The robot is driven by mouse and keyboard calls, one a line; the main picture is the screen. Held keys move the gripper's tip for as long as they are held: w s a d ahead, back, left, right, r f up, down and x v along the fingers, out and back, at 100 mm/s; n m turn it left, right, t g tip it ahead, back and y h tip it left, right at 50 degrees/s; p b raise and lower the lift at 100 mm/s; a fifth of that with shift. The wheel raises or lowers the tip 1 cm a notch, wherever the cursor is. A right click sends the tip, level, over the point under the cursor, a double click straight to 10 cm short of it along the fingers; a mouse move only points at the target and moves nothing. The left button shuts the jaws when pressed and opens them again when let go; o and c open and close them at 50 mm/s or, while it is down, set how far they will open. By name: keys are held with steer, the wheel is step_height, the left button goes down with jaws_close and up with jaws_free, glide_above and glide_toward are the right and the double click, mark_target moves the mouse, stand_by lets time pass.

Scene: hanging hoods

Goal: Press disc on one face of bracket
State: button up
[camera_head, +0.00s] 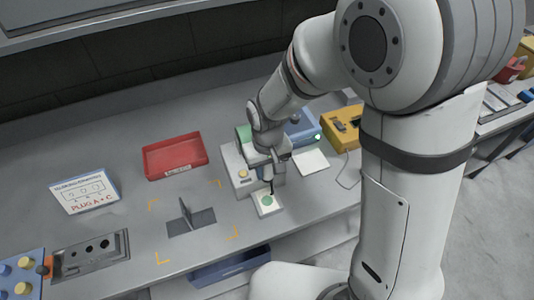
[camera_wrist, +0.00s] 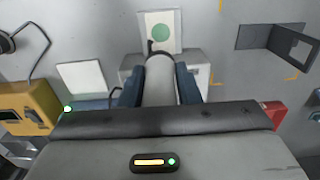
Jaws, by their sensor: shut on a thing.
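The green disc (camera_head: 268,201) lies on a white card near the table's front edge. It also shows at the top of the wrist view (camera_wrist: 160,32). The dark grey bracket (camera_head: 190,218) stands to its left, with one upright face and a flat base. In the wrist view the bracket (camera_wrist: 285,40) is at the upper right. My gripper (camera_wrist: 158,80) is shut on a pale cylindrical tool (camera_wrist: 160,82) with a thin dark tip. The tip points down at the disc's edge. I cannot tell whether it touches. No disc is seen on the bracket.
Orange corner marks (camera_head: 163,258) surround the bracket. A red tray (camera_head: 175,157) lies behind it. A white sign (camera_head: 84,190) and a socket panel (camera_head: 90,254) are at left. A grey box (camera_head: 238,170), a blue device and a yellow bin (camera_head: 343,128) stand near my arm.

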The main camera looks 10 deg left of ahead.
mark_target(267, 201)
steer(key=shift+s+f+b, duration=0.15)
steer(key=shift+f+b, duration=0.35)
steer(key=shift+f, duration=0.3)
steer(key=shift+f+b, duration=3.55)
steer(key=shift+f, duration=1.8)
steer(key=shift+s+f+b, duration=0.1)
steer(key=shift+f+b, duration=0.15)
steer(key=shift+b, duration=0.2)
step_height(267, 201, up, 7)
steer(key=p, duration=0.4)
steer(key=shift+p, duration=0.4)
